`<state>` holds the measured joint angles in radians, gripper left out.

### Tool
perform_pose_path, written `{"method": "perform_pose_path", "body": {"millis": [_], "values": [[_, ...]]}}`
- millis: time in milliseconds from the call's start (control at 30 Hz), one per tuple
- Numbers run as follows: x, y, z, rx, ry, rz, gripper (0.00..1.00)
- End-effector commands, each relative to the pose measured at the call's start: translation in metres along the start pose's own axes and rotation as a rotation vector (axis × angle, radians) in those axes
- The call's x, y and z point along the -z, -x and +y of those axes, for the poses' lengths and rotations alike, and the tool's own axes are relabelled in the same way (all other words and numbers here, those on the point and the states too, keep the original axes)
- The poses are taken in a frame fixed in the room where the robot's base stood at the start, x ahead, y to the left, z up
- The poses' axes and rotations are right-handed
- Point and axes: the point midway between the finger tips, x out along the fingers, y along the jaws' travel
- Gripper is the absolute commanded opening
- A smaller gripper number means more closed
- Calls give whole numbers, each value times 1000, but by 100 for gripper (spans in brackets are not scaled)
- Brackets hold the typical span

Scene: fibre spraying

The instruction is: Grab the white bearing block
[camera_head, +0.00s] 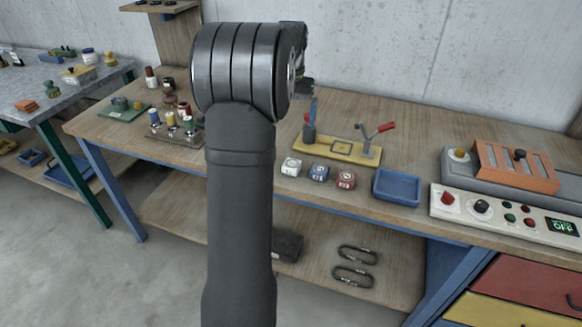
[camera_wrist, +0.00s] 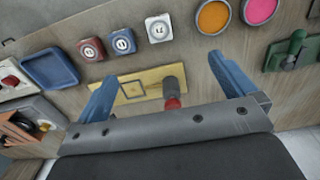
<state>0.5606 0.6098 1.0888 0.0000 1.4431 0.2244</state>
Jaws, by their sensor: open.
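The white bearing block (camera_head: 291,167) stands on the wooden bench, at the left end of a short row with a blue block (camera_head: 319,172) and a red block (camera_head: 346,179). In the wrist view the white block (camera_wrist: 158,29) lies beyond my fingertips, at the right end of the row. My gripper (camera_wrist: 163,67) is open, with blue fingers spread wide and no block between them. It is over the yellow fixture board (camera_wrist: 153,78), apart from the white block. In the head view my arm hides most of my gripper.
The yellow fixture board (camera_head: 335,149) with upright levers stands just behind the blocks. A blue tray (camera_head: 397,186) is to their right, then a control panel (camera_head: 505,214). Spools and a green plate (camera_head: 122,110) are at the left. Bare wood lies in front of the blocks.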

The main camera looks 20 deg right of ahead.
Motion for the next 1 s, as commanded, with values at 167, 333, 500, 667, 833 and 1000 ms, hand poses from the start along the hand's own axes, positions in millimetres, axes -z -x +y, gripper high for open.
{"method": "perform_pose_path", "body": {"millis": [167,333,500,667,833,1000], "values": [[0,0,0,0,0,0,100],[0,0,0,0,0,0,100],[0,0,0,0,0,0,96],[0,0,0,0,0,0,73],[0,0,0,0,0,0,73],[0,-9,0,0,-44,-1,73]]}}
